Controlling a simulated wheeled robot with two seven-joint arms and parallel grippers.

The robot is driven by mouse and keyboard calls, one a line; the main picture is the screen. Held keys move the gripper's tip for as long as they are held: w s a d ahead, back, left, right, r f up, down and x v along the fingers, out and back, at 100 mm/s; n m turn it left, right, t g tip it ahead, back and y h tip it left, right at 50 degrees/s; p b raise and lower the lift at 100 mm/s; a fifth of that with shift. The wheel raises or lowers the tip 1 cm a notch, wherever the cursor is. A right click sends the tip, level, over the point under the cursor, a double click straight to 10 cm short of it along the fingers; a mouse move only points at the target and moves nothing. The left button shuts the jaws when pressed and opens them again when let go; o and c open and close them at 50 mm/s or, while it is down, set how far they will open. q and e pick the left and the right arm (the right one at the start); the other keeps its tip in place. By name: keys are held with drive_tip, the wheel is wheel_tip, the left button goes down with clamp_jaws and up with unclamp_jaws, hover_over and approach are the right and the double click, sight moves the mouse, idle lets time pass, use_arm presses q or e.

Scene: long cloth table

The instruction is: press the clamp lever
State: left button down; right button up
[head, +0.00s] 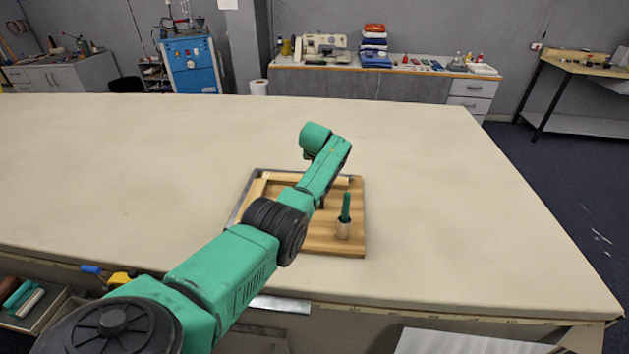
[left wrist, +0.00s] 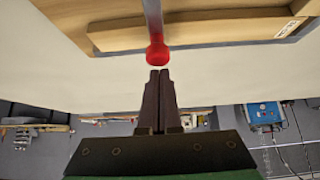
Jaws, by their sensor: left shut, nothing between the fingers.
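The clamp lever (left wrist: 152,16) is a grey metal bar ending in a red knob (left wrist: 157,49) in the left wrist view. It reaches out past the edge of a wooden board (head: 352,190). My left gripper (left wrist: 159,72) is shut and empty, its dark fingertips just short of the red knob, with a small gap showing in the picture. In the head view my left arm crosses the board and hides the lever and the gripper. My right gripper is in neither view.
Pale wooden strips (head: 254,192) lie on the board. The cloth table (head: 450,200) is clear around it. A tray of tools (head: 30,305) sits below the table's front left edge.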

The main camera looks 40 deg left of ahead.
use_arm(q)
drive_tip(key=shift+s+d+r, duration=0.1)
drive_tip(key=shift+d+r, duration=0.05)
drive_tip(key=shift+r, duration=0.15)
drive_tip(key=shift+p+v, duration=0.6)
drive_tip(key=shift+v, duration=0.5)
drive_tip(key=b+v, duration=0.2)
drive_tip(key=v, duration=0.9)
drive_tip(key=shift+s, duration=0.3)
drive_tip(key=shift+d, duration=0.1)
